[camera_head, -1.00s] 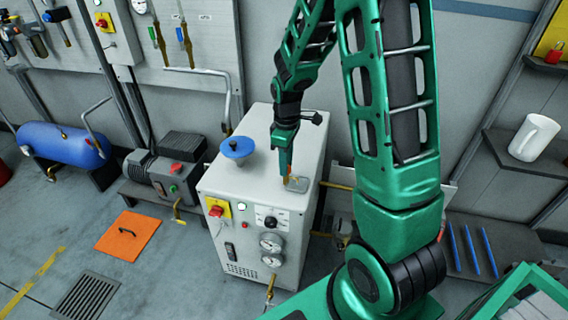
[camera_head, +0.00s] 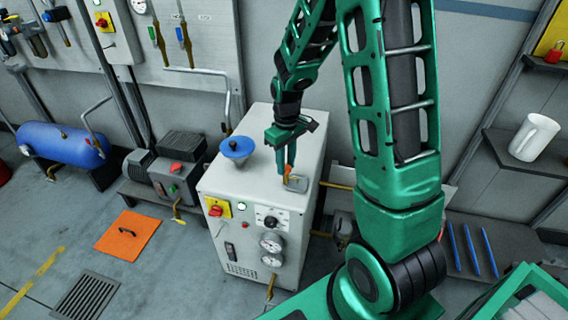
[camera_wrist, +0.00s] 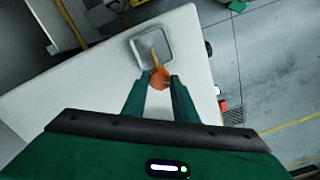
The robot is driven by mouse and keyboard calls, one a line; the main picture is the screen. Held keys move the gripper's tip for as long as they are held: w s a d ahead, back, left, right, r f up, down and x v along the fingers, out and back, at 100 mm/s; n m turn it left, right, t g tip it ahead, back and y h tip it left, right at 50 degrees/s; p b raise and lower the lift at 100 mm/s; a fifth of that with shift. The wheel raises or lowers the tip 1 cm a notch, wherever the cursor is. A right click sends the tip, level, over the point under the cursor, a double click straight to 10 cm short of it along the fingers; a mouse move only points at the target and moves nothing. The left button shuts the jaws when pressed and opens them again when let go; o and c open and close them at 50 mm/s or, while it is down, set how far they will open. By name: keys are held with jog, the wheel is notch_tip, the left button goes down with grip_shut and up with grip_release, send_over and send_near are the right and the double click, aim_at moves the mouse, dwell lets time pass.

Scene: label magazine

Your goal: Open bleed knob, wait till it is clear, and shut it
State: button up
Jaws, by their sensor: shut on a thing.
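The bleed knob (camera_wrist: 159,78) is a small orange piece with a short brass-coloured stem, on top of the white machine cabinet (camera_head: 213,180). The stem reaches over a small square grey-rimmed dish (camera_wrist: 138,51), which also shows in the head view (camera_head: 297,184). My gripper (camera_head: 287,173) points down at the cabinet's top. In the wrist view its two green fingers (camera_wrist: 158,84) are shut on the orange knob, one on each side. What the dish holds is too small to tell.
A blue funnel-like cap (camera_head: 237,147) stands on the cabinet's top, left of my gripper. The cabinet's front carries a red switch on yellow (camera_head: 217,208) and gauges (camera_head: 271,242). A wall lies close behind.

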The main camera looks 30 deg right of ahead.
aim_at(286, 166)
jog(key=shift+w, duration=0.1)
jog(key=o, duration=1.1)
jog(key=shift+c, duration=0.2)
jog(key=shift+r, duration=0.1)
notch_tip(286, 166, up, 11)
jog(key=shift+f, duration=0.2)
